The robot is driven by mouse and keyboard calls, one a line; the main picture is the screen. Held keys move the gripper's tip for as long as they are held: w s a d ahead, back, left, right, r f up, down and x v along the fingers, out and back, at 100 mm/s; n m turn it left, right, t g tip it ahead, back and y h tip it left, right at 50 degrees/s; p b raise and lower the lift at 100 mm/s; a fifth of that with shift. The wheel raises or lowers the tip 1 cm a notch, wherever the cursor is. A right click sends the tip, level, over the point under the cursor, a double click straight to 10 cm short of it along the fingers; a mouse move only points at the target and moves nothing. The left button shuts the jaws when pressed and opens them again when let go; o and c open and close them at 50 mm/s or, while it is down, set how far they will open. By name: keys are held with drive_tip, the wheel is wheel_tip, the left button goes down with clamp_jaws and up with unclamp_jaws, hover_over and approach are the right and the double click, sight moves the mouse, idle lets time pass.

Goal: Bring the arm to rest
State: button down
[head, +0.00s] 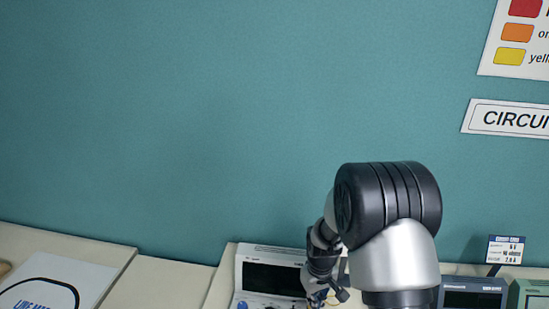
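My arm rises from the bottom edge right of centre in the head view, with a large black and silver joint in front. Behind and left of that joint my wrist hangs down, with my gripper (322,298) low at the bottom edge. The gripper is small and partly cut off, so I cannot tell whether its fingers are apart or holding anything. It shows in front of a white instrument with a dark screen (272,279); I cannot tell whether they touch.
A teal wall (180,130) fills the back. A "CIRCUI" sign (508,118) and a colour chart (515,45) hang at right. A blue-grey device (472,295), a green device (530,294) and a small label card (505,249) stand at lower right. A white printed board (55,283) lies at lower left.

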drive_tip(key=s+r+m+t+b, duration=0.2)
drive_tip(key=s+r+b, duration=0.55)
drive_tip(key=r, duration=0.65)
drive_tip(key=s+r+m+t+b, duration=0.1)
drive_tip(key=s+b, duration=0.5)
drive_tip(key=s, duration=1.1)
drive_tip(key=shift+s+r+m+t, duration=0.15)
drive_tip(key=shift+s+m+t, duration=0.15)
drive_tip(key=shift+t, duration=0.5)
